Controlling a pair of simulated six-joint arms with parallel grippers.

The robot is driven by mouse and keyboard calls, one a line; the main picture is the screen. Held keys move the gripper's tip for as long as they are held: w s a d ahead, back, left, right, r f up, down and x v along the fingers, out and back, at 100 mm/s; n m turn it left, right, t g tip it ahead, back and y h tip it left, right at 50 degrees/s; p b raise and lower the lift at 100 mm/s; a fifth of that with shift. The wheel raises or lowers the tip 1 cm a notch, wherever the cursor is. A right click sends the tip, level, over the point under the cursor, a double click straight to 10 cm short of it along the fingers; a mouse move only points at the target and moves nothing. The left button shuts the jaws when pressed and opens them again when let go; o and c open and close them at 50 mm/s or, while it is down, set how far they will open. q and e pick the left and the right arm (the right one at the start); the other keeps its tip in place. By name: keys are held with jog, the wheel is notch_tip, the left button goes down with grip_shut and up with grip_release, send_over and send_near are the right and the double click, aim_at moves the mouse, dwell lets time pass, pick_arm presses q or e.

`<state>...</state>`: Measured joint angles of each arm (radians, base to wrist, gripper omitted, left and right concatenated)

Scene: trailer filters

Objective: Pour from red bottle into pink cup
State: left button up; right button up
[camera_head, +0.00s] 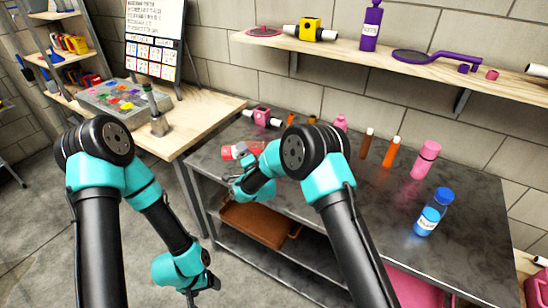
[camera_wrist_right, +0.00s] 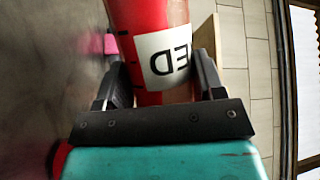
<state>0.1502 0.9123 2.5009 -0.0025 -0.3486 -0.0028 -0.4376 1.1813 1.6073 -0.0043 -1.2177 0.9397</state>
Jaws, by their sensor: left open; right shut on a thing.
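A red bottle (camera_head: 228,153) with a white label is held tilted, close to lying flat, over the left end of the dark metal table. My right gripper (camera_head: 240,172) is shut on it. In the right wrist view the red bottle (camera_wrist_right: 122,15) sits between the two fingers of the right gripper (camera_wrist_right: 160,85). My left gripper (camera_head: 197,285) is open and empty, low over the floor.
The metal table (camera_head: 370,215) also holds a blue bottle (camera_head: 433,213), an orange bottle (camera_head: 391,154), a brown bottle (camera_head: 366,144), a smaller pink bottle (camera_head: 340,122) and a pink block-like thing (camera_head: 262,116). The table's middle front is clear. A wall shelf (camera_head: 420,72) hangs behind.

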jog(key=shift+d+r+m+t, duration=0.15)
jog(key=shift+r+m+t, duration=0.15)
jog(key=shift+r+m, duration=0.4)
dwell(1.2)
jog(key=f+n+g, duration=0.1)
jog(key=n, duration=0.1)
jog(key=f+n, duration=0.1)
jog(key=f, duration=0.1)
jog(key=shift+a+f+n+g, duration=0.2)
jog(key=shift+f+n+g, duration=0.1)
jog(key=shift+n+g, duration=0.1)
jog(key=shift+d+f+n, duration=0.15)
jog(key=shift+f+n, duration=0.15)
jog(key=shift+n, duration=0.3)
